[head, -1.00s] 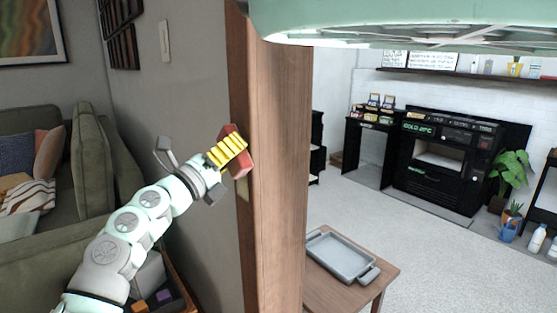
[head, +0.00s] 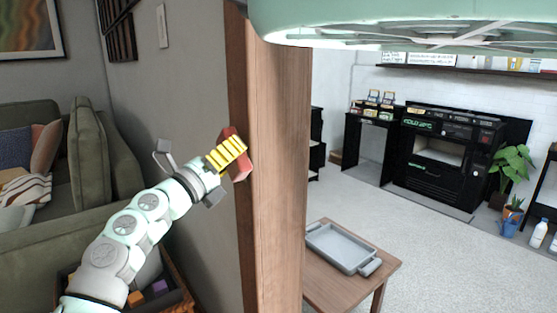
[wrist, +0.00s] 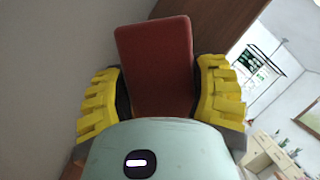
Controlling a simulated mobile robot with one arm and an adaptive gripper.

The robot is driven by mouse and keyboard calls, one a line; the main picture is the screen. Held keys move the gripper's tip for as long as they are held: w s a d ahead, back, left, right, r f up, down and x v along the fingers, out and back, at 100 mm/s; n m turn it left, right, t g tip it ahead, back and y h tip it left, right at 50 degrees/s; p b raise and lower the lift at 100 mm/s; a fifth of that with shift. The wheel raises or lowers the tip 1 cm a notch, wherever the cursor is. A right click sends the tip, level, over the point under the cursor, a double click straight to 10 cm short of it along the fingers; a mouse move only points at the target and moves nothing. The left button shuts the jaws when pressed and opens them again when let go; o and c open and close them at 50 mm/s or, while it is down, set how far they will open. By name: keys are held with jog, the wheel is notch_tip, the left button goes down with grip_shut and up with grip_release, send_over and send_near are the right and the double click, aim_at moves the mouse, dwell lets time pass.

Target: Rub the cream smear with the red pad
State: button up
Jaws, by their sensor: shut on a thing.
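The red pad (head: 240,170) is at the narrow left face of the wooden post (head: 275,170), upright and slightly tilted. My gripper (head: 231,152), with yellow ribbed fingers, is shut on it. In the wrist view, the red pad (wrist: 157,60) sits between the two yellow fingers of my gripper (wrist: 162,92). The pad's far face is turned to the wood; I cannot tell whether it touches. The cream smear is not visible now; the pad and gripper cover part of the post there.
A grey wall (head: 185,90) runs left of the post. A green sofa (head: 85,165) is at left. A wooden table (head: 335,283) with a grey tray (head: 343,247) stands right of the post. Open pale floor lies beyond.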

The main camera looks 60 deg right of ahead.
aim_at(228, 172)
jog(key=shift+f+b, duration=1.2)
jog(key=shift+f, duration=0.4)
notch_tip(228, 172, down, 3)
jog(key=shift+d+r+b, duration=0.1)
jog(key=shift+b, duration=1.15)
jog(key=w+a, duration=0.1)
jog(key=a, duration=0.4)
jog(key=shift+w+a+b, duration=0.35)
jog(key=shift+w+a, duration=0.05)
jog(key=a, duration=0.1)
jog(key=w+a, duration=0.1)
jog(key=a, duration=0.1)
